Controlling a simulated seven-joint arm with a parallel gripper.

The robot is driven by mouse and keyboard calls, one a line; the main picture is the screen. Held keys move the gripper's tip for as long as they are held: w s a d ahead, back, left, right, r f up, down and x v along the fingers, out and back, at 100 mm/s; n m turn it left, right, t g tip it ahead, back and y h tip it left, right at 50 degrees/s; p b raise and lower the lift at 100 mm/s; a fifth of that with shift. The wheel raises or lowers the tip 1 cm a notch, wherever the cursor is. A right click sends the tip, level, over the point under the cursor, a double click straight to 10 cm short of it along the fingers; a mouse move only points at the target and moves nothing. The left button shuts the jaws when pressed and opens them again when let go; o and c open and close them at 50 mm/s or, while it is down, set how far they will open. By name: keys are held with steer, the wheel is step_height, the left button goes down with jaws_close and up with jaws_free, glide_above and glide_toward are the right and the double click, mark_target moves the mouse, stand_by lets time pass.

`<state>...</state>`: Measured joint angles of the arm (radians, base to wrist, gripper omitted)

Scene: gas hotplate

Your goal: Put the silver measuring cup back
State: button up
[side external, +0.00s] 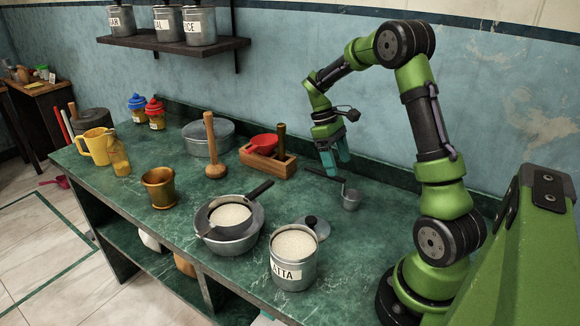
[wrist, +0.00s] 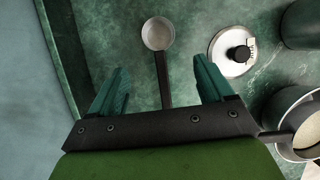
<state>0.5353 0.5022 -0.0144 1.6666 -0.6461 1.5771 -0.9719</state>
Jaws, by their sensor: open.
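The silver measuring cup (side external: 351,199) rests on the green counter, and its dark handle stretches back and left under my gripper. In the wrist view the round silver cup (wrist: 158,34) is ahead of the fingers, and its handle runs down between them. My gripper (side external: 336,172) is open and empty, with its teal fingers above the handle. In the wrist view the fingertips (wrist: 160,75) lie on either side of the handle. A small wooden box (side external: 270,165) stands left of my gripper, with a red cup (side external: 264,142) and an upright dark handle in it.
A steel ATTA canister (side external: 294,262) stands in front, with its lid (side external: 317,226) lying beside it. A sieve of white flour (side external: 230,216) sits over a steel bowl. A wooden masher (side external: 210,150) and a lidded pot (side external: 205,138) are farther left. The wall is close behind.

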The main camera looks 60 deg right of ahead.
steer(key=v, duration=0.3)
steer(key=shift+w+r, duration=0.1)
steer(key=shift+r, duration=0.15)
steer(key=s+a+r+m+t, duration=0.1)
steer(key=s+a+r+t, duration=0.1)
steer(key=a, duration=0.6)
steer(key=s+a+r+m+t+y, duration=0.1)
steer(key=s+a+r+m+t, duration=0.1)
steer(key=a+r+t, duration=0.3)
steer(key=s+a+r+m+t, duration=0.1)
steer(key=s+a+r+t, duration=0.2)
steer(key=a, duration=1)
steer(key=shift+s+r+t+y, duration=0.15)
steer(key=shift+s+t+y, duration=0.25)
steer(key=shift+s+t, duration=0.35)
